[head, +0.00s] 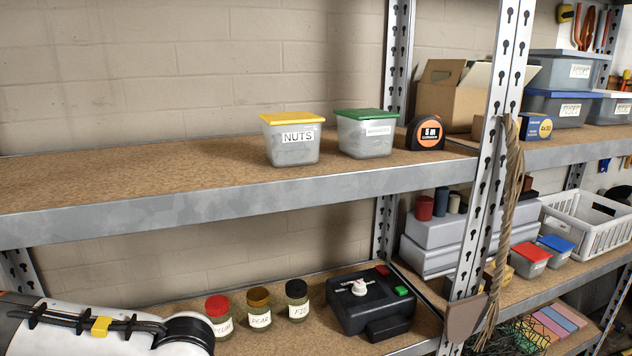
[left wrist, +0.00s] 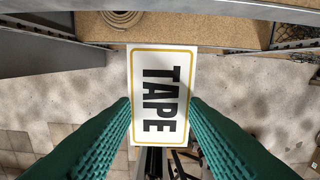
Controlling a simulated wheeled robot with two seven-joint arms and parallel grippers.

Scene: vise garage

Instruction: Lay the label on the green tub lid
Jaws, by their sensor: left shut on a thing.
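The green tub lid (head: 366,114) sits on a clear tub (head: 366,138) on the upper shelf, and its top looks bare. The label (left wrist: 160,95) is a white card with a yellow border and the word TAPE. My left gripper (left wrist: 160,108) is shut on the label, with one green finger at each long side. In the head view only part of my left arm shows at the bottom left; its gripper and the label are outside the picture. My right gripper is in neither view.
A yellow-lidded tub (head: 292,140) marked NUTS stands left of the green-lidded one, and a tape measure (head: 425,132) stands close on its right. A metal post (head: 494,130) with a hanging rope (head: 511,190) is farther right. Jars (head: 259,308) and a black device (head: 370,303) occupy the lower shelf.

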